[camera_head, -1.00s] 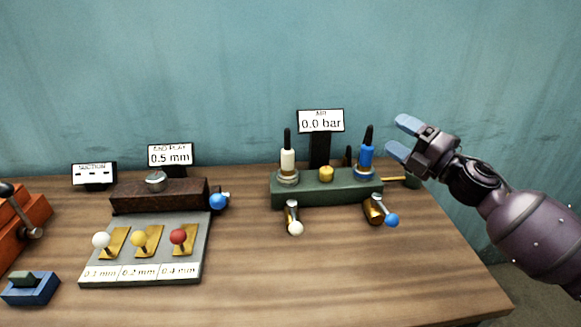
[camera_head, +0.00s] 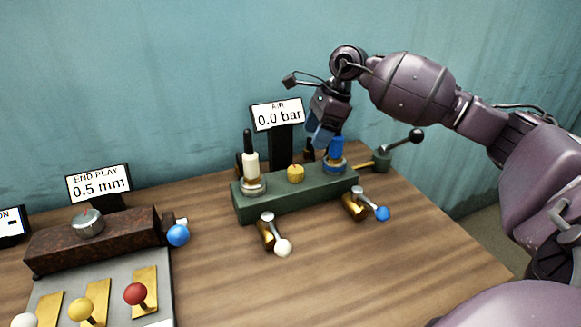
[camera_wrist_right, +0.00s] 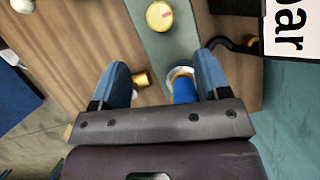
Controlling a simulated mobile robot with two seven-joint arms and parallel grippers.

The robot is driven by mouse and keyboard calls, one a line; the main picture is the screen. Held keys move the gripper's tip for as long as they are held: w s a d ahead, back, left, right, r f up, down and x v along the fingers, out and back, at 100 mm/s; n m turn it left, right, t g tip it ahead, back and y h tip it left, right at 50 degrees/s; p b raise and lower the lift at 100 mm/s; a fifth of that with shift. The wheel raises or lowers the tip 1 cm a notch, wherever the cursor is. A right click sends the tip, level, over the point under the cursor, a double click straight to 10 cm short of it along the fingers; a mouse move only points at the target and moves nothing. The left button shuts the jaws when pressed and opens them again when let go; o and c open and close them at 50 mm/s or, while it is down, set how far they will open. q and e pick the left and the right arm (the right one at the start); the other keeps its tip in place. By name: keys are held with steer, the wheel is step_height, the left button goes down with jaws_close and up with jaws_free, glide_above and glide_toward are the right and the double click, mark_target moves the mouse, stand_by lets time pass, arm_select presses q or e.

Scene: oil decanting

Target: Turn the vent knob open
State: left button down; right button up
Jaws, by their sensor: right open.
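A dark green block (camera_head: 312,194) carries a round yellow knob (camera_head: 295,173) at its middle. The knob also shows in the wrist view (camera_wrist_right: 159,16), beyond the fingertips. No label marks which part is the vent knob. A white post with a black tip (camera_head: 250,165) stands on the block's left end and a blue post (camera_head: 336,150) on its right end. My right gripper (camera_head: 322,138) is open and empty, pointing down just above the blue post. In the wrist view the blue post (camera_wrist_right: 184,90) appears between its fingers, nearer the right one; contact cannot be told. My left gripper is not in view.
The air display (camera_head: 278,115) behind the block reads 0.0 bar. A white-ball lever (camera_head: 273,238) and a blue-ball lever (camera_head: 367,207) stick out in front. A black-ball lever (camera_head: 400,143) stands at right. An end-play fixture (camera_head: 95,238) is at left. Front right table is clear.

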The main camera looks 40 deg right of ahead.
mark_target(297, 168)
steer(key=b+x, duration=0.1)
steer(key=x, duration=1)
steer(key=shift+w+a, duration=0.15)
steer(key=shift+r, duration=0.1)
steer(key=c, duration=0.9)
